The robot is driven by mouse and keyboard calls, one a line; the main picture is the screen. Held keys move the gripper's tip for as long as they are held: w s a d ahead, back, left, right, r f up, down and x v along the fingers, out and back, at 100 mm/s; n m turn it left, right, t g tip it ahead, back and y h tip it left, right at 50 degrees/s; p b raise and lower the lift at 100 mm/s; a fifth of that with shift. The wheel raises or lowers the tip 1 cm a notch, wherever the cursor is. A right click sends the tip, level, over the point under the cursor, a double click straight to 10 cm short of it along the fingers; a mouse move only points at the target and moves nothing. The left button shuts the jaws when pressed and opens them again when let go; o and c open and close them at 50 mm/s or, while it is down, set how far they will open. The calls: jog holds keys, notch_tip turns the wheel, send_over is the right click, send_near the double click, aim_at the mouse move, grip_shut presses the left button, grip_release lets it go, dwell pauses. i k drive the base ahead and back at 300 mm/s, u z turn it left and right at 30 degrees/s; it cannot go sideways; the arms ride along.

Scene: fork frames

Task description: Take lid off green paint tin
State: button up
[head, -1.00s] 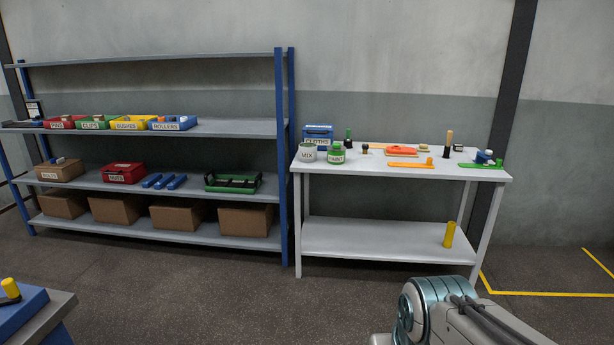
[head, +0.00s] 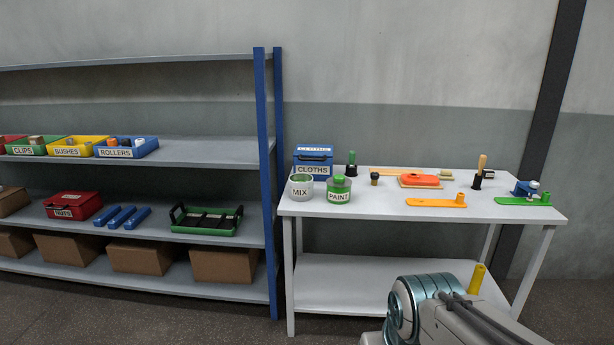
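The green paint tin (head: 339,191), labelled PAINT, stands upright near the left front of the white table (head: 420,209). Its green lid with a small knob (head: 339,181) sits on top. To its left is a tin labelled MIX (head: 301,188), which looks open at the top. Part of my arm shows at the lower right, in front of the table. My gripper is out of view.
A blue CLOTHS box (head: 313,160) stands behind the tins. A green-handled tool (head: 351,164) and a small dark jar (head: 374,178) are close to the paint tin. An orange strip (head: 436,202) lies to the right. A blue-posted shelf (head: 266,180) stands left of the table.

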aim_at(339, 180)
jog(key=i, duration=2.65)
jog(key=z, duration=0.3)
